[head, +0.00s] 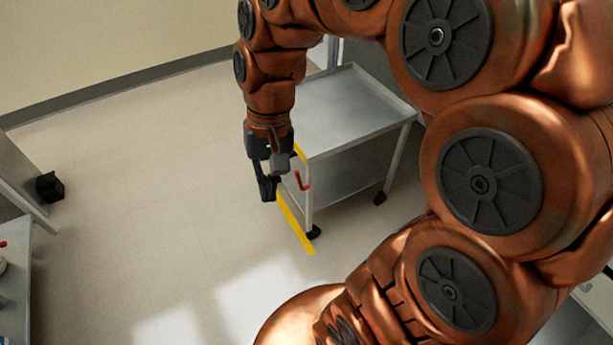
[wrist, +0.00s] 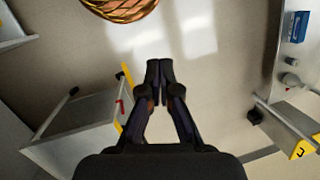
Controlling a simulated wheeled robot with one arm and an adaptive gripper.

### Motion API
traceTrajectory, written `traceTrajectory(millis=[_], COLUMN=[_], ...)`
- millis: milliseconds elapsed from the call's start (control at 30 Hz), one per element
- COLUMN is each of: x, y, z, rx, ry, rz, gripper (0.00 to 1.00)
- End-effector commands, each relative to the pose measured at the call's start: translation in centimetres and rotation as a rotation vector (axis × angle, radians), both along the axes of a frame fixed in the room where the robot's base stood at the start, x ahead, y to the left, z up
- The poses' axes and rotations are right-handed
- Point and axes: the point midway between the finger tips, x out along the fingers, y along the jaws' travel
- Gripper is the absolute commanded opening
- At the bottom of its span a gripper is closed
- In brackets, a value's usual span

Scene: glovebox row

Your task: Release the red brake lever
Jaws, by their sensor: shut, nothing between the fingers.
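The red brake lever (head: 302,181) is on the near corner post of a grey two-shelf cart (head: 345,110). In the wrist view the red lever (wrist: 120,108) shows small, left of my fingers, at the cart's (wrist: 75,122) edge. My gripper (head: 268,190) points down, just left of the lever in the head view and apart from it. Its fingertips (wrist: 160,68) are together with nothing between them. How far the fingers stand from the lever in depth is hard to tell.
A yellow strip (head: 294,224) lies on the floor beside the cart's caster (head: 313,232). A bench (wrist: 297,45) with a blue box (wrist: 299,26) stands at the right in the wrist view. A black object (head: 49,186) is at the far left. The floor between is clear.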

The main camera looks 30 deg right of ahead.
Motion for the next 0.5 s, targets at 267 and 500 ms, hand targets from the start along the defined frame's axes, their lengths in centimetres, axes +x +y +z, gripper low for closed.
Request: traceTrajectory(millis=[267,500], x=[8.5,14.8], y=[-2.3,-6.6], z=[-3.3,-6.8], rx=[0.107,0.187], ry=[0.039,0.088], rz=[-0.25,-0.49], gripper=[0.0,0.0])
